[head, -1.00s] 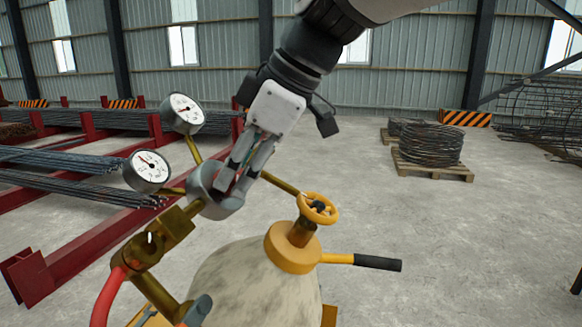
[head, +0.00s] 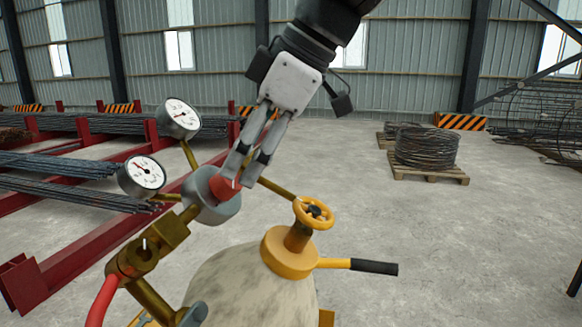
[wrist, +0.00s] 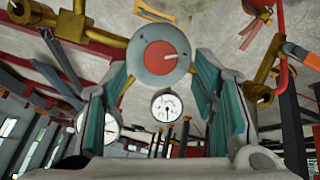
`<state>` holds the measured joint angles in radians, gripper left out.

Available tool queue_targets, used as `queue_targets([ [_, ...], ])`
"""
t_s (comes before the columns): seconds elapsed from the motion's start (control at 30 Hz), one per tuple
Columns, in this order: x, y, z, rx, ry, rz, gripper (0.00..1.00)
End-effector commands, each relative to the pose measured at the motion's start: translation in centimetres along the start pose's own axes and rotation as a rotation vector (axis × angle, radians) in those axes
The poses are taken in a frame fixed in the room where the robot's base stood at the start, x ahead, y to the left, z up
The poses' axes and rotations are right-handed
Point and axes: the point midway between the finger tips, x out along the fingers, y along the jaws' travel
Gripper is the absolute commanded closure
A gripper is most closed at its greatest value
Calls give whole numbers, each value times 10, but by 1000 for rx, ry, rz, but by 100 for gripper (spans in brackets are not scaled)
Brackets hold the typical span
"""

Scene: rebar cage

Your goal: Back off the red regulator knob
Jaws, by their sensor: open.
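The red regulator knob (head: 223,188) sits on the round grey face of the brass regulator (head: 173,230) in the head view. My gripper (head: 241,178) is at the knob from the upper right, fingers apart. In the wrist view its two teal-padded fingers (wrist: 160,75) stand either side of the knob with visible gaps. I cannot tell whether the tips reach past the knob's front face.
Two white dial gauges (head: 142,175) (head: 179,118) stand left of the regulator. A yellow cylinder valve handwheel (head: 313,213) and a black-gripped lever (head: 373,267) are to the right. A red hose (head: 104,303) hangs at lower left.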

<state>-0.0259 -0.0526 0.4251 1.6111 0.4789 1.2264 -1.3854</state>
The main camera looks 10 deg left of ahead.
Motion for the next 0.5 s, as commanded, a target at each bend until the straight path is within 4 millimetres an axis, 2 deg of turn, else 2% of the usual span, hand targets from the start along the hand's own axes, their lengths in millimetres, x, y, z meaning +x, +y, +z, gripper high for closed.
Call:
queue_targets([
  [0.03,-12,1,0,0,1,5,47],
  [0.2,-46,0,0,-1,1,3,47],
  [0.33,-64,0,0,0,0,1,47],
  [0.5,-77,0,0,-1,0,0,47],
])
